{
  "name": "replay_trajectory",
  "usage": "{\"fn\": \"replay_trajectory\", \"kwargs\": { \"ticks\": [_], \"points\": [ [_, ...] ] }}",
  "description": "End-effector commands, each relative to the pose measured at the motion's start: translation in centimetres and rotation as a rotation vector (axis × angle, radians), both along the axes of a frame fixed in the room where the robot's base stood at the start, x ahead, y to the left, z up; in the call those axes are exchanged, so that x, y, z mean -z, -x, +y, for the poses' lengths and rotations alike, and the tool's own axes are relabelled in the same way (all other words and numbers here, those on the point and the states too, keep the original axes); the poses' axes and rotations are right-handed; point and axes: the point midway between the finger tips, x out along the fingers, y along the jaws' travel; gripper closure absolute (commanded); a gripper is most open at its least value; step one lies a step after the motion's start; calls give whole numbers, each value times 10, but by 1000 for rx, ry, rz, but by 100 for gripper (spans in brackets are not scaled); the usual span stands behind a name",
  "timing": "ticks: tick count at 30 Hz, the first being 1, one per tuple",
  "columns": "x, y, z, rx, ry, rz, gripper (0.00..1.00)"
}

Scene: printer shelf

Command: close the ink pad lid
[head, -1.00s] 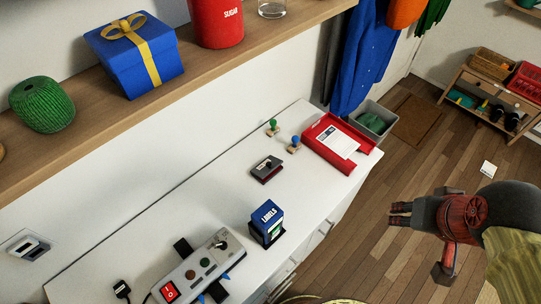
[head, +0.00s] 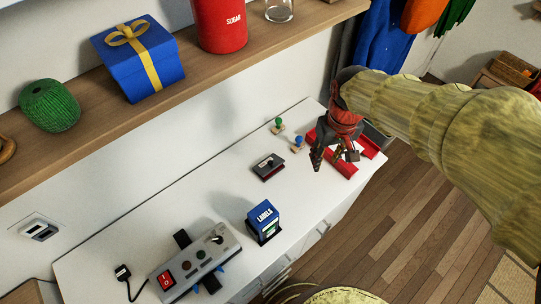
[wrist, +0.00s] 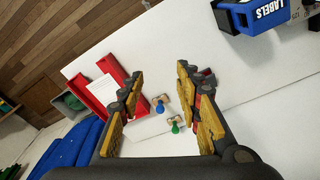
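The ink pad (head: 268,167) is a small dark case with red along its front edge, on the white counter below the shelf. From here I cannot tell how far its lid stands open. My gripper (head: 335,158) is above the counter to the right of the ink pad, over the red tray. In the wrist view, my gripper (wrist: 158,85) is open, with its yellow fingers wide apart and nothing between them. The ink pad also shows there (wrist: 207,78), mostly hidden behind the right finger.
The shelf (head: 230,75) overhangs behind.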

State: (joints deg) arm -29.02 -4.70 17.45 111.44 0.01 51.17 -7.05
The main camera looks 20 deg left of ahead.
Motion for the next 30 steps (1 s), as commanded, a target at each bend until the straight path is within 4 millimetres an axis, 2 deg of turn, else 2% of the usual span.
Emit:
{"fn": "replay_trajectory", "kwargs": {
  "ticks": [1,6,9,13,18,23,30],
  "points": [
    [12,-6,22,-50,13,22,66],
    [58,-22,92,-214,46,65,66],
    [83,-29,129,-305,57,76,66],
    [105,-40,164,-403,59,72,66],
    [115,-47,183,-462,56,63,66],
    [132,-47,183,-466,56,63,66],
    [169,-47,183,-464,56,63,66]
  ]
}}
